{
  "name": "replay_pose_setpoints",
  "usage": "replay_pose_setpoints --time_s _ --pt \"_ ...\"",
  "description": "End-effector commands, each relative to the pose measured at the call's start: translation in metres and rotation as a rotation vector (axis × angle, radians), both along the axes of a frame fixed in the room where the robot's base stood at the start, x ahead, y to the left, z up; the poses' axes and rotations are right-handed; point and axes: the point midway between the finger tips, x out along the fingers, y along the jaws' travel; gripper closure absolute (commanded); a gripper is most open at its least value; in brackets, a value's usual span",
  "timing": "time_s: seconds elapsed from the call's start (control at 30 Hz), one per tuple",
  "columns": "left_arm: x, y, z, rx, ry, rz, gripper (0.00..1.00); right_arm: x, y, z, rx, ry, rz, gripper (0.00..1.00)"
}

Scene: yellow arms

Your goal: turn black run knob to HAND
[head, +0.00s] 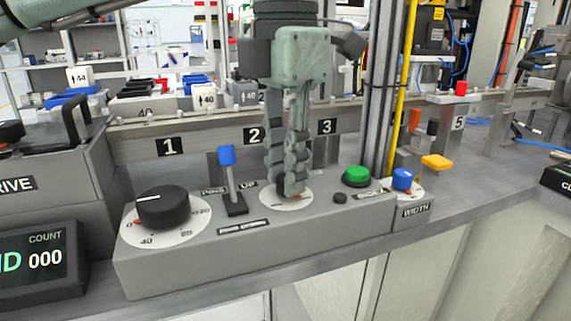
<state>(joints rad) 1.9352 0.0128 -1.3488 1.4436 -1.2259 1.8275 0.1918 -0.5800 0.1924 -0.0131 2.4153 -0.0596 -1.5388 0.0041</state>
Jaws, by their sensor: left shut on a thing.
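My left gripper (288,188) points straight down at the middle of the grey control box (225,265). Its fingers are closed together over a round white dial plate (287,207). They are shut on the small black run knob there, which the fingers hide almost fully. Which mark the knob points to cannot be read, and the HAND label cannot be made out. My right gripper is not in view.
Left of the gripper are a blue-topped lever (228,170) and a large black numbered knob (162,207). To the right are a green button (356,175), a small black button (340,198) and a blue width knob (402,179). A yellow vertical pipe (402,90) stands behind.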

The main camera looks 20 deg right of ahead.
Motion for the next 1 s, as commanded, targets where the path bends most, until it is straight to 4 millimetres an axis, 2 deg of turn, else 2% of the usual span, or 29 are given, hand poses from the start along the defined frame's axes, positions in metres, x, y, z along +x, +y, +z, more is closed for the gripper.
replay_pose_setpoints --time_s 0.27,0.3,0.47,0.77,0.87,1.0 --pt "0.001 0.0 0.001 -0.003 -0.002 0.002 1.0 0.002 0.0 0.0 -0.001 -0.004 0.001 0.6" --pt "0.001 0.0 0.001 -0.003 -0.002 0.002 0.76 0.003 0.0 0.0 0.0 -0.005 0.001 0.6" --pt "0.0 0.0 0.001 -0.002 -0.001 0.001 0.57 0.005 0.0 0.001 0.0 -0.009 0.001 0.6" --pt "0.0 0.0 0.002 -0.001 -0.001 0.0 0.57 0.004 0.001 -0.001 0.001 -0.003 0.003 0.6" --pt "0.001 0.0 0.01 0.0 -0.002 0.001 0.57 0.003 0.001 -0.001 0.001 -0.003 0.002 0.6" --pt "0.0 -0.001 0.034 -0.002 -0.003 0.002 0.57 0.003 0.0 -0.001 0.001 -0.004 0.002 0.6"
